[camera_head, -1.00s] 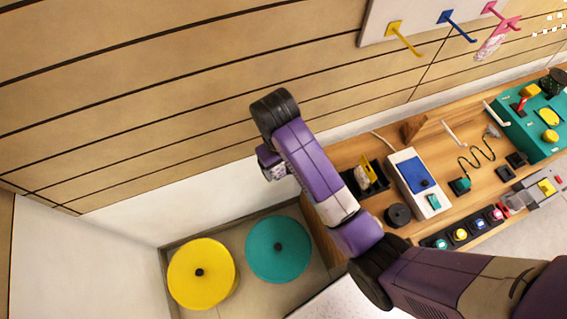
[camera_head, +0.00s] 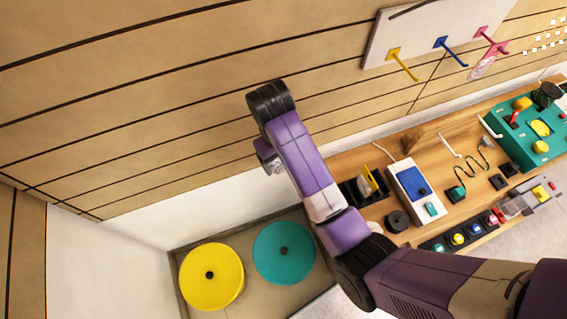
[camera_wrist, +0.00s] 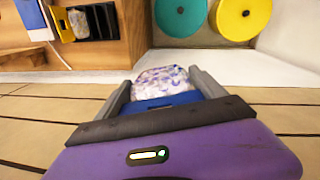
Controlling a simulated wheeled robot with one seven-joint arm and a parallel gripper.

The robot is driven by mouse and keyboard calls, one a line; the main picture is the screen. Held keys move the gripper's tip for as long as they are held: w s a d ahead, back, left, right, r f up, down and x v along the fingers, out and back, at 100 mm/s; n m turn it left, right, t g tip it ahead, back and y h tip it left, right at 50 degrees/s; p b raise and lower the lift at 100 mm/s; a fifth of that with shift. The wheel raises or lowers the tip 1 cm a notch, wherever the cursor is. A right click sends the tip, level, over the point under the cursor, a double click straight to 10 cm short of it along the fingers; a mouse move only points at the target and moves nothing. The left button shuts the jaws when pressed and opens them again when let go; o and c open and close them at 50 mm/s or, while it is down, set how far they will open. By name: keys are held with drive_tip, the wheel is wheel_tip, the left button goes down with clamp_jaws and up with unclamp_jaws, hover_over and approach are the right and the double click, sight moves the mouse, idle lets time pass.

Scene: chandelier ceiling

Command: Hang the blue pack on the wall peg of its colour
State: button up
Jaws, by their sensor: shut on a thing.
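The blue pack (camera_wrist: 160,101) has a blue top card and a clear bag with white and purple contents. It sits between the fingers of my gripper (camera_wrist: 163,86) in the wrist view, and the gripper is shut on it. In the head view my arm hides the fingers and the pack. The blue peg (camera_head: 452,51) sticks out from a pale wall board (camera_head: 416,34), at the upper right in the head view. It is bare. My gripper end is well to the left of the board and below it in the picture, apart from the peg.
A yellow peg (camera_head: 403,64) is left of the blue one. A pink peg (camera_head: 492,40) at right holds a pink pack (camera_head: 483,66). A wooden bench (camera_head: 440,160) with devices runs below the board. Yellow (camera_head: 211,276) and teal (camera_head: 284,252) discs lie low at left.

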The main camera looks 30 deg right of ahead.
drive_tip(key=shift+w+a+r, duration=0.15)
drive_tip(key=shift+w+r, duration=0.05)
drive_tip(key=shift+w, duration=0.1)
drive_tip(key=shift+s, duration=0.1)
